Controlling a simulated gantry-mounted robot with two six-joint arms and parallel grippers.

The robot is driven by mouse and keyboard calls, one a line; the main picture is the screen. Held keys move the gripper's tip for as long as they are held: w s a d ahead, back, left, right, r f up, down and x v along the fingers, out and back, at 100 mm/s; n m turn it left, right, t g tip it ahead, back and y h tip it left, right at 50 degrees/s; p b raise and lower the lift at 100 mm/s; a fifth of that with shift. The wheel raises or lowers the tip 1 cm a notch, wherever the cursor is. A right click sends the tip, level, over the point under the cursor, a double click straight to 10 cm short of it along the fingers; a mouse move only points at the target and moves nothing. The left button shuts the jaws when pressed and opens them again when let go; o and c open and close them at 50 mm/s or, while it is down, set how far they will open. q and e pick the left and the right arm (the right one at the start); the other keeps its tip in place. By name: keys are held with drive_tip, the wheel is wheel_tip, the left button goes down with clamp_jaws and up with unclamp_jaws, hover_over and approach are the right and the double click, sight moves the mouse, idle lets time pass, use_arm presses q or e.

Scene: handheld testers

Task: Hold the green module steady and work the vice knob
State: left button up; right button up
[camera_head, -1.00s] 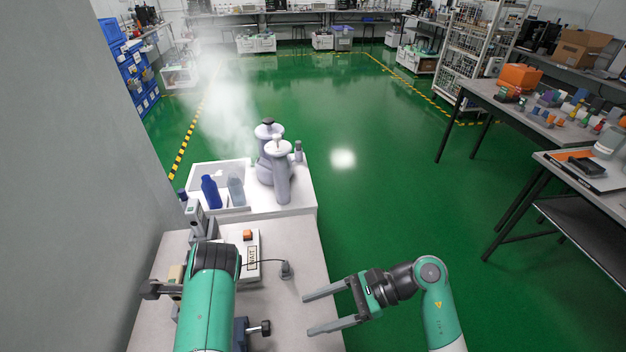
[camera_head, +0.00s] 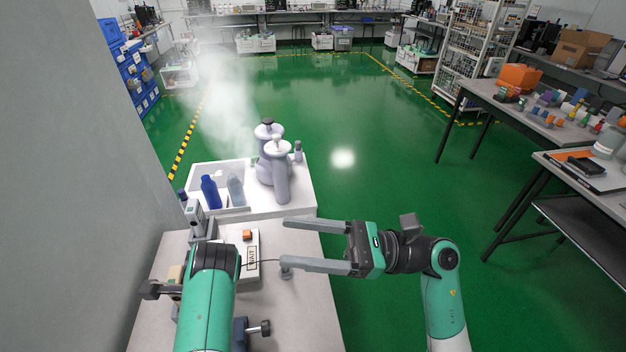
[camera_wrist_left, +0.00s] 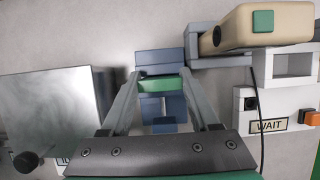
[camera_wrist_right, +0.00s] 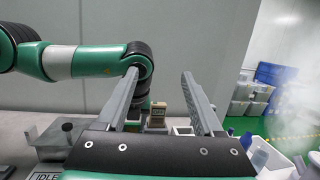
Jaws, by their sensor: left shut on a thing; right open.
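In the left wrist view, my left gripper (camera_wrist_left: 160,80) is shut on the green module (camera_wrist_left: 160,85), which sits between the blue-grey jaws of the vice (camera_wrist_left: 160,57). In the head view my left arm hides the module and these fingertips. Part of the blue vice (camera_head: 240,333) shows beside that arm, with its dark knob (camera_head: 265,327) sticking out to the right. My right gripper (camera_head: 284,242) is open and empty. Its fingers point left over the bench's right side, farther back than the knob. In the right wrist view, the right gripper (camera_wrist_right: 160,74) has nothing between its fingers.
A white box with a WAIT label (camera_wrist_left: 269,126) and a tan handheld tester (camera_wrist_left: 265,28) stand close to the vice. A small grey cabled piece (camera_head: 286,273) is by my right gripper's lower finger. A white tray (camera_head: 222,168) with bottles stands behind. The bench front right is clear.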

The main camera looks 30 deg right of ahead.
wheel_tip(320, 180, up, 13)
drive_tip(key=s+m+t+y, duration=0.1)
drive_tip(key=s+t+y, duration=0.1)
drive_tip(key=y, duration=0.2)
drive_tip(key=shift+s+d+m+y, duration=0.3)
drive_tip(key=shift+s+d+y, duration=0.1)
drive_tip(key=shift+c, duration=1.4)
drive_tip(key=n+g+h, duration=0.5)
drive_tip(key=n+h, duration=0.4)
drive_tip(key=h, duration=0.1)
approach(275, 334)
drive_tip(key=r, duration=0.1)
drive_tip(key=s+r, duration=0.1)
drive_tip(key=d+r, duration=0.1)
drive_tip(key=r, duration=0.1)
drive_tip(key=shift+s+d, duration=0.1)
drive_tip(key=shift+s, duration=0.15)
drive_tip(key=shift+d+t, duration=0.15)
drive_tip(key=shift+t, duration=0.15)
drive_tip(key=x, duration=1.2)
clamp_jaws()
